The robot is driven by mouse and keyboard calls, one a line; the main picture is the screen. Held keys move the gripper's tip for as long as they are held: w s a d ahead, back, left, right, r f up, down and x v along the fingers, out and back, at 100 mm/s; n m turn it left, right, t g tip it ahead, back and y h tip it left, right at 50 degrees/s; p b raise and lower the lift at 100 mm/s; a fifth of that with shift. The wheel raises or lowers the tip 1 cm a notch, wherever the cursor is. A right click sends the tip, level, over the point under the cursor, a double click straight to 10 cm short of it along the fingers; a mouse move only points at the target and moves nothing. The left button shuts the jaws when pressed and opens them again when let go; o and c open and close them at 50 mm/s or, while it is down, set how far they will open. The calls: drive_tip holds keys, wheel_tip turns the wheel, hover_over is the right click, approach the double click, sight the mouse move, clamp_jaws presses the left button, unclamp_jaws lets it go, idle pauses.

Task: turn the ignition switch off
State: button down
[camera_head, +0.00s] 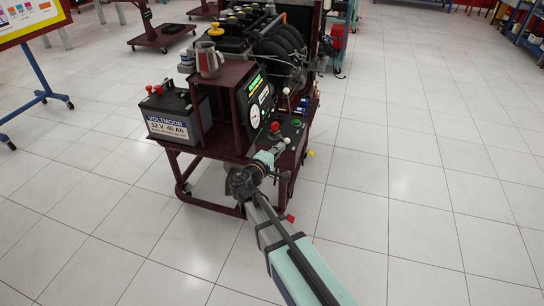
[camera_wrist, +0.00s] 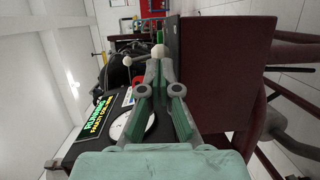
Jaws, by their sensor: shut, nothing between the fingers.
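The engine trainer (camera_head: 222,150) is a dark red wheeled stand with a sloping control panel at its right front. My gripper (camera_head: 282,143) is at the panel's near edge, its fingers together and empty. In the wrist view my gripper (camera_wrist: 159,68) points past a black instrument face (camera_wrist: 85,133) with lit green and yellow text and a round white gauge (camera_wrist: 133,122). A red button (camera_head: 275,126) and a green button (camera_head: 297,123) show on the panel. I cannot make out the ignition switch; my gripper and wrist cover part of the panel.
A black battery (camera_head: 172,115) and a metal jug (camera_head: 208,60) stand on the trainer's left side. A white ball-topped lever (camera_head: 286,91) rises behind the panel; two white knobs show near my fingertips in the wrist view (camera_wrist: 127,61). The tiled floor to the right is clear.

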sight(287, 149)
drive_tip(key=shift+x, duration=0.85)
drive_tip(key=shift+w+d+f+b, duration=0.1)
drive_tip(key=shift+d+b, duration=0.25)
drive_tip(key=shift+b, duration=0.15)
drive_tip(key=shift+w+d+f+b, duration=0.1)
drive_tip(key=shift+d+b, duration=0.3)
drive_tip(key=shift+b, duration=0.1)
drive_tip(key=shift+w+d+r, duration=0.2)
drive_tip(key=shift+w+d, duration=0.05)
drive_tip(key=shift+d, duration=0.05)
drive_tip(key=shift+s, duration=0.1)
drive_tip(key=s+a, duration=0.4)
drive_tip(key=s, duration=0.9)
drive_tip(key=shift+a+r, duration=0.2)
drive_tip(key=shift+r, duration=0.2)
drive_tip(key=shift+f+b, duration=0.1)
drive_tip(key=shift+b, duration=0.3)
